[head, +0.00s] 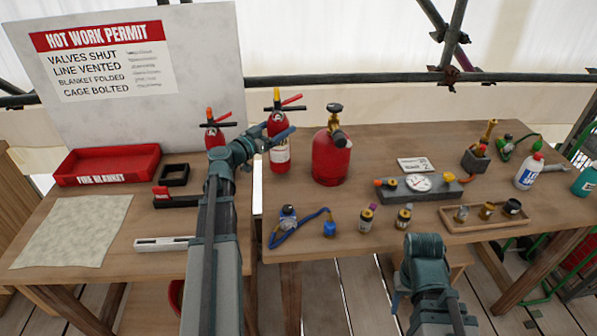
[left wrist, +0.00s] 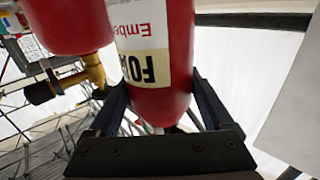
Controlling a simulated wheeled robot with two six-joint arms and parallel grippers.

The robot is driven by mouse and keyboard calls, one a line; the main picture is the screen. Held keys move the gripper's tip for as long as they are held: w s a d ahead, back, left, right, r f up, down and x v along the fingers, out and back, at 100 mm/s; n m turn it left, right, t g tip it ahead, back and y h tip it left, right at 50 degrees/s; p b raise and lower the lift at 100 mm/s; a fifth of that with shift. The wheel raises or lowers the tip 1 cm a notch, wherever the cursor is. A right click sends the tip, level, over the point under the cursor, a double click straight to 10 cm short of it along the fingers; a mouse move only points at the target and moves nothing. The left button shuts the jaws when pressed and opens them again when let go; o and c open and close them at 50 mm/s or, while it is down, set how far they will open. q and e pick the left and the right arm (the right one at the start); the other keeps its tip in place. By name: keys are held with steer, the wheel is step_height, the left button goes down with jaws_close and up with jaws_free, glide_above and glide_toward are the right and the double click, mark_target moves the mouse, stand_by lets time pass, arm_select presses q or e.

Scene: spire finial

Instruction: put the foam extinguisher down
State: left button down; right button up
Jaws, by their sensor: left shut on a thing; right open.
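A red gas bottle (head: 331,158) with a brass valve stands close right of the extinguisher. A second extinguisher (head: 211,133) is behind my left arm. A red tray (head: 108,165) and grey cloth (head: 75,230) lie on the left table. A gap separates the tables.

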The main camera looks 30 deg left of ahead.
arm_select(q)
steer(key=shift+d, duration=0.2)
steer(key=shift+s+r, duration=0.1)
steer(key=shift+s, duration=0.1)
steer(key=s+r+p, duration=0.2)
steer(key=s, duration=1.3)
steer(key=w, duration=0.5)
steer(key=w+f, duration=0.1)
steer(key=w, duration=0.5)
steer(key=w+b, duration=0.1)
steer(key=w, duration=0.4)
steer(key=shift+w+a+f, duration=0.15)
steer(key=shift+w, duration=0.05)
step_height(320, 180, down, 4)
steer(key=b, duration=0.3)
steer(key=shift+r+b, duration=0.2)
steer(key=shift+b, duration=0.15)
steer(key=shift+f, duration=0.1)
jaws_free()
